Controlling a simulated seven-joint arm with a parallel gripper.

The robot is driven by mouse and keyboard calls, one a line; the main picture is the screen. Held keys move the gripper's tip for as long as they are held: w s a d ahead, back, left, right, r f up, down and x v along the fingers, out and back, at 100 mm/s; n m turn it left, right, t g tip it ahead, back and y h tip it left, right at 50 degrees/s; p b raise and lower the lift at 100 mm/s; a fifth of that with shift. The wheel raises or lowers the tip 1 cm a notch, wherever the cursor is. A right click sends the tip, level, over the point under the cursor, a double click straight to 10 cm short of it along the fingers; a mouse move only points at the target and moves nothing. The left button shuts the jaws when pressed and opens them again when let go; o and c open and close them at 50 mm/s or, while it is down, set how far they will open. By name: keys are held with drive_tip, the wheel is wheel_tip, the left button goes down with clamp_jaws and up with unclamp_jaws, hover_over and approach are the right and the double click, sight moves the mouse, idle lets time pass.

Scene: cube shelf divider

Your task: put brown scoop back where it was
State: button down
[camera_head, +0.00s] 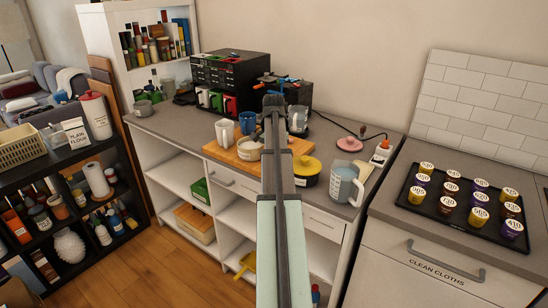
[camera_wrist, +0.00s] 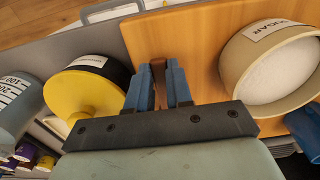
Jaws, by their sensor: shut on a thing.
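My gripper (camera_wrist: 158,70) shows in the wrist view with its blue fingers shut on a narrow brown piece, the brown scoop (camera_wrist: 159,95). Most of the scoop is hidden by the fingers and the gripper body. The fingers are over the edge of the wooden board (camera_wrist: 190,35), between a round sugar container (camera_wrist: 285,70) on the right and a black pot with a yellow lid (camera_wrist: 85,92) on the left. In the head view my arm hides the fingers and the scoop. The sugar container (camera_head: 249,149) is left of my arm there, and the yellow-lidded pot (camera_head: 306,170) is right of it.
A measuring jug (camera_head: 343,185) stands at the counter's front right. A black drawer unit (camera_head: 230,75) is behind. A tray of labelled jars (camera_head: 440,212) lies far right. The counter's left part is mostly clear.

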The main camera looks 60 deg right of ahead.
drive_tip(key=c, duration=1)
unclamp_jaws()
drive_tip(key=shift+f, duration=0.1)
drive_tip(key=shift+a+r, duration=0.1)
drive_tip(key=shift+r, duration=6.05)
